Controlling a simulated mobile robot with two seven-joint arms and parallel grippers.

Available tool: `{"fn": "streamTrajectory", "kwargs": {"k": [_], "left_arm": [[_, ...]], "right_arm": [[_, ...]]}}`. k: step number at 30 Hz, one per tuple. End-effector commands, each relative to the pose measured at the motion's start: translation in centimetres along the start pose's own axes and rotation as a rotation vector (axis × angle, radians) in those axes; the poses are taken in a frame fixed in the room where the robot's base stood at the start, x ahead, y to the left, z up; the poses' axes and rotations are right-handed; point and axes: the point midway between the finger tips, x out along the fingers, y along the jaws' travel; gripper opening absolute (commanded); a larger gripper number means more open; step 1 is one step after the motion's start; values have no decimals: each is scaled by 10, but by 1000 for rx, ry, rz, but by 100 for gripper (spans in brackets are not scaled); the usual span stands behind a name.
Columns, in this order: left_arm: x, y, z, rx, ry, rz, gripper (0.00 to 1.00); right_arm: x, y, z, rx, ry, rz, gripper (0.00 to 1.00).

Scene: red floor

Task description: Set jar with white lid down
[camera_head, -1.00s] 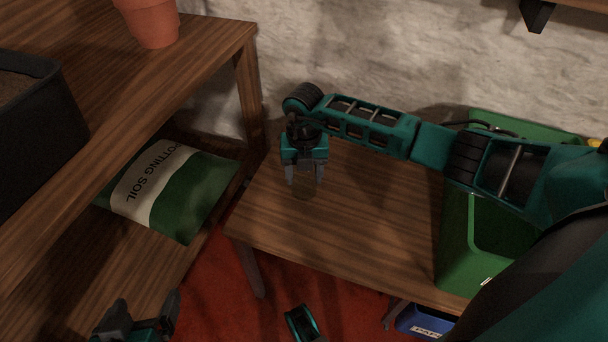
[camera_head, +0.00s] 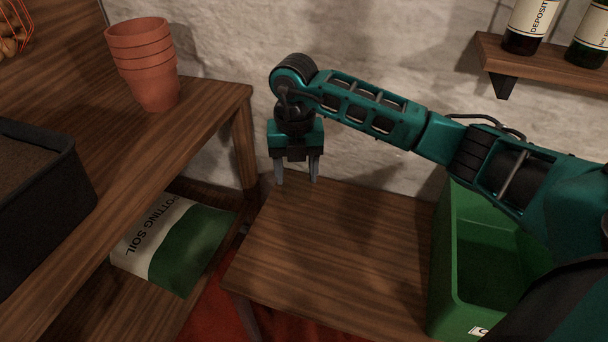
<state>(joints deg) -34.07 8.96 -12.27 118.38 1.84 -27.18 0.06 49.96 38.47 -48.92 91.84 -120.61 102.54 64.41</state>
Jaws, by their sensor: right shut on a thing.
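My right gripper (camera_head: 297,180) points down over the far left part of the small wooden table (camera_head: 330,260), near the wall. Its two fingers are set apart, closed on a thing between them. That thing, the jar, is very hard to make out: I see neither its outline nor a white lid clearly. I cannot tell whether its base touches the table. My left gripper is out of view.
A green crate (camera_head: 455,270) stands on the table's right side. Left is a shelf with stacked terracotta pots (camera_head: 148,65), a dark planter (camera_head: 45,215) and, below, a potting soil bag (camera_head: 180,245). The table's middle is clear. A wall shelf (camera_head: 550,70) holds bottles.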

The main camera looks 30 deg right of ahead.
Motion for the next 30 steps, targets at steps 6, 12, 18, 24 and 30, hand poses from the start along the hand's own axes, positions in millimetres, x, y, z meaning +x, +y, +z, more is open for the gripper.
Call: {"fn": "streamTrajectory", "kwargs": {"k": [6, 12, 18, 24, 30], "left_arm": [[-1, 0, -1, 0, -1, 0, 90], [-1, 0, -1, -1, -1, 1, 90], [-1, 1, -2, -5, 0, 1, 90], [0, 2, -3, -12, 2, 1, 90], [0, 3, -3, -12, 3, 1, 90]], "right_arm": [[-7, 0, 0, 1, -1, 0, 16], [-8, 0, 0, -30, -1, 1, 16], [-13, 3, -3, -230, -5, 4, 16], [-22, 6, -8, -539, -10, 8, 16], [-29, 9, -13, -851, -15, 9, 16]]}}
